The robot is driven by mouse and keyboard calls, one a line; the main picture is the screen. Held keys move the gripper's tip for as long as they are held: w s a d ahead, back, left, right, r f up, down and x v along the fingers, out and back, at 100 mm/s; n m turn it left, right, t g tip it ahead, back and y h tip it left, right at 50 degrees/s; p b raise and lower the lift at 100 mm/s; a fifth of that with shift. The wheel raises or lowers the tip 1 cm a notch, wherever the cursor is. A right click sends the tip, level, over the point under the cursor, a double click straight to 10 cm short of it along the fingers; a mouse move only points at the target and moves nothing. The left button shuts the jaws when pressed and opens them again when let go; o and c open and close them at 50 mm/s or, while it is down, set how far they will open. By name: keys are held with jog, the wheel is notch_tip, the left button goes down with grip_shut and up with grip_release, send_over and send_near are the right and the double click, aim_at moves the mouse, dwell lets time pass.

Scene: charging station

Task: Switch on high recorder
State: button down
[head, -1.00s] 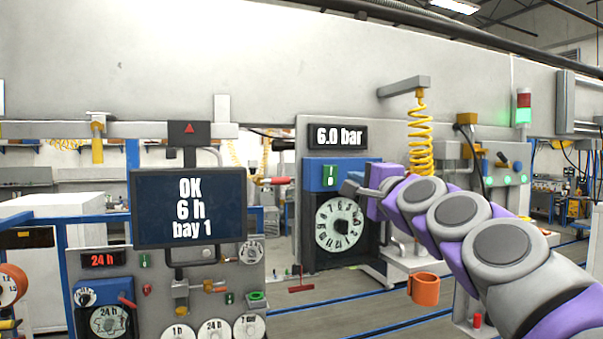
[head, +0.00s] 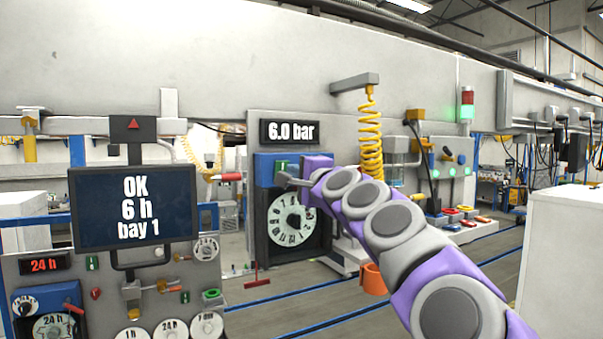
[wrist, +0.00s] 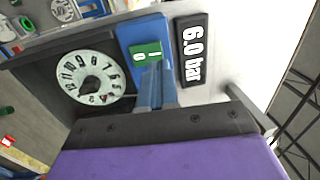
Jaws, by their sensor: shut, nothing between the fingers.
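The high recorder (head: 267,215) is a black box with a blue top and a white numbered dial (head: 291,217), mounted on a grey panel under the "6.0 bar" display (head: 289,132). Its green I/O switch (head: 281,166) is on the blue part, and it also shows in the wrist view (wrist: 147,52). My gripper (head: 282,179) is shut and empty, in front of the blue part. In the wrist view its fingertips (wrist: 155,68) overlap the edge of the green switch. I cannot tell whether they touch it.
A screen reading "OK 6 h bay 1" (head: 135,207) stands at the left, above a lower panel (head: 120,265) of dials and valves. A white cabinet (head: 565,260) stands at the right.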

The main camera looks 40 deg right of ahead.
aim_at(277, 162)
jog(key=x, duration=0.2)
jog(key=p+x, duration=0.1)
jog(key=x, duration=0.4)
jog(key=shift+s+d, duration=0.1)
jog(key=shift+d, duration=0.2)
jog(key=shift+w+a, duration=0.25)
jog(key=shift+w, duration=0.25)
